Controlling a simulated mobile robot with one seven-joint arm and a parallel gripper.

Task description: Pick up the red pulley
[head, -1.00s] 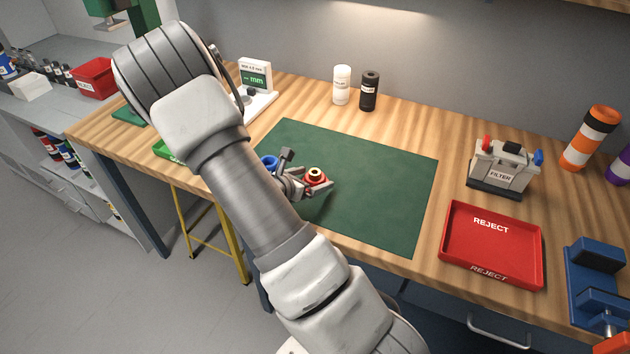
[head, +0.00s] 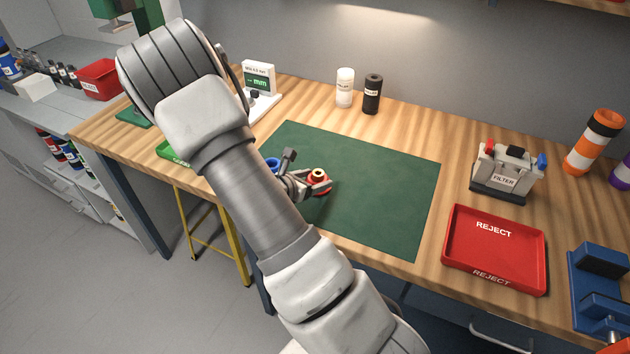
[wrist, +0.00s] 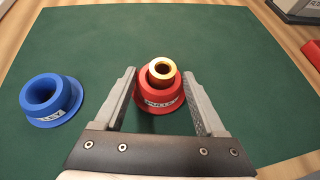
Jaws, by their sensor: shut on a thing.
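The red pulley (wrist: 158,99), with a brass-coloured hub on top, stands upright on the green mat (wrist: 220,35). In the wrist view it sits between the two fingers of my gripper (wrist: 161,98), which is shut on it. In the head view the red pulley (head: 320,181) shows at the tip of my gripper (head: 312,184), partly covered by a finger. A blue pulley (wrist: 47,98) stands on the mat to the left of my gripper; in the head view only part of it (head: 273,164) shows beside my arm.
A blue vise-like tool (head: 600,285) is at far right. The right part of the mat is clear.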

